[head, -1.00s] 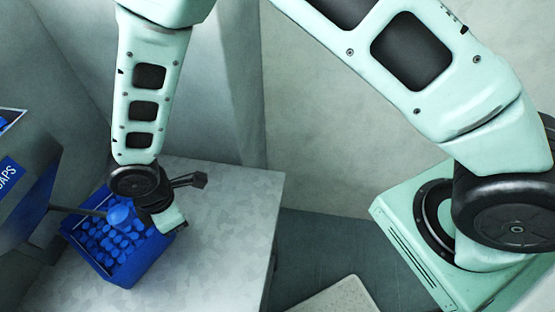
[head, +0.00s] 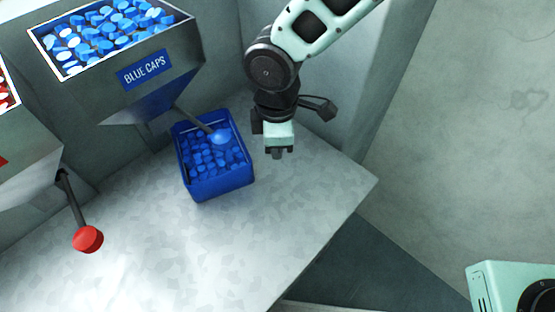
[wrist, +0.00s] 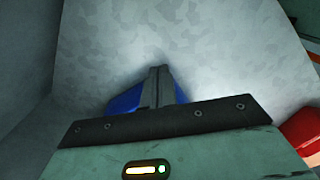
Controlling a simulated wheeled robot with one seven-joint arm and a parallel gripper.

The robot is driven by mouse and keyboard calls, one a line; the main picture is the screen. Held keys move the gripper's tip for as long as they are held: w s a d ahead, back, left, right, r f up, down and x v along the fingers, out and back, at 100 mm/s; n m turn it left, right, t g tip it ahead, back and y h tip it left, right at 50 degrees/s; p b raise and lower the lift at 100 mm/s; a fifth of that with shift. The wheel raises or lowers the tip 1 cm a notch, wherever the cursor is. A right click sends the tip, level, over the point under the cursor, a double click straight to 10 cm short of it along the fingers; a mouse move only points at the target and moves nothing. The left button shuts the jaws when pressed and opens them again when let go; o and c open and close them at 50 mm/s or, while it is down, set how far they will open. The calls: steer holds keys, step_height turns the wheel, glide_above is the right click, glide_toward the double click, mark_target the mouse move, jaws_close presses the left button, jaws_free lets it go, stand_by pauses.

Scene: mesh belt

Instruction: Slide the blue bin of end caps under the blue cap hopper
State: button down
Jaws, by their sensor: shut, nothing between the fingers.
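The blue bin (head: 224,188) is full of blue end caps (head: 208,158) and stands upright on the grey bench, in front of and to the right of the blue cap hopper (head: 185,62). The hopper's lever with its blue knob (head: 219,137) reaches over the bin's back part. The bin's back left corner is close to the hopper's lower end; I cannot tell how far under it is. My gripper (head: 281,153) is shut and empty, pointing down just right of the bin. In the wrist view the shut fingers (wrist: 159,84) partly hide a blue patch of the bin (wrist: 124,101).
A second hopper (head: 25,150) with a red-knobbed lever (head: 88,239) stands at left. The bench (head: 270,235) is clear in front and to the right of the bin. Walls close off the back; the bench's right edge drops to the floor.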

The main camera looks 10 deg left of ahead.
steer(key=shift+r, duration=0.9)
steer(key=c, duration=1.6)
jaws_free()
steer(key=shift+d+r, duration=0.15)
steer(key=shift+o, duration=0.2)
steer(key=s+d+r+m, duration=0.5)
steer(key=s+d+m, duration=0.1)
steer(key=d, duration=0.3)
steer(key=s+d+r+m, duration=0.6)
steer(key=d, duration=0.4)
steer(key=shift+s+m+y, duration=0.3)
steer(key=shift+s+m, duration=0.05)
steer(key=shift+m, duration=0.05)
